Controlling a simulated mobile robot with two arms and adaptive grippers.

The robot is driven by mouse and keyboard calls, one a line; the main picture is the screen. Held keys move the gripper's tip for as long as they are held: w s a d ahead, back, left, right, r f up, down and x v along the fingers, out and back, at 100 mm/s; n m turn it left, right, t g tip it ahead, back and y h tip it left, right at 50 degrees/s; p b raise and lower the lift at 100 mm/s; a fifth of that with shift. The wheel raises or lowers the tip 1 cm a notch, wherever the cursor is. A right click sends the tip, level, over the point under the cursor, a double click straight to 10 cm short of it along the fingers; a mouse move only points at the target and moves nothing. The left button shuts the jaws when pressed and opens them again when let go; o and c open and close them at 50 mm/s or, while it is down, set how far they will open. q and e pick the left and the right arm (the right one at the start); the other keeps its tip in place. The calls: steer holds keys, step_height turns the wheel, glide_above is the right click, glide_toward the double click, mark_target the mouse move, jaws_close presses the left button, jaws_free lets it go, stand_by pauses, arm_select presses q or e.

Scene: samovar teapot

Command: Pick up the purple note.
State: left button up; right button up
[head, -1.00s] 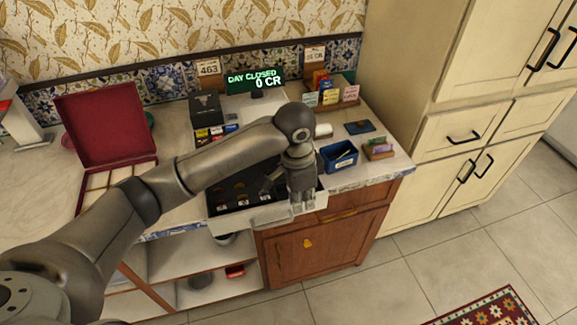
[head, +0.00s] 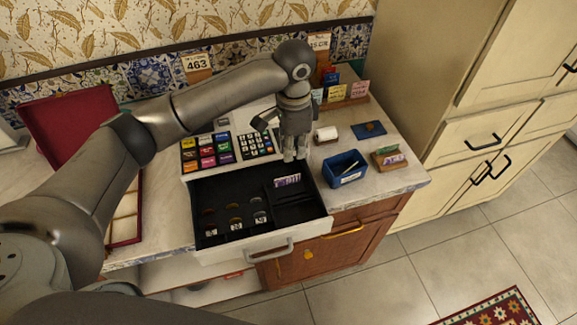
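A purple note (head: 287,181) stands in a back compartment of the open black cash drawer (head: 215,190), with its purple-and-white face showing. More purple shows among the small cards in a wooden holder (head: 390,158) on the counter at right. My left gripper (head: 295,157) points down just above and behind the drawer's back right part, close to the note in the picture but apart from it. Its fingers are small and close together, so I cannot tell whether they are open or shut. No held thing shows. My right gripper is not in view.
Coins and numbered tags lie in the drawer's front. A keypad (head: 256,145) and coloured keys (head: 207,152) stand behind it. A blue bin (head: 345,169), a paper roll (head: 326,134) and a card rack (head: 346,93) stand at right. An open red case (head: 80,105) is at left.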

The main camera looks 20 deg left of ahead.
arm_select(q)
glide_above(292, 176)
step_height(292, 176, down, 4)
steer(key=shift+f+p, duration=0.15)
steer(key=shift+p, duration=0.2)
steer(key=shift+f, duration=0.25)
step_height(292, 176, down, 5)
steer(key=shift+w+f+p, duration=0.1)
steer(key=shift+p, duration=0.85)
steer(key=shift+f, duration=0.1)
jaws_close()
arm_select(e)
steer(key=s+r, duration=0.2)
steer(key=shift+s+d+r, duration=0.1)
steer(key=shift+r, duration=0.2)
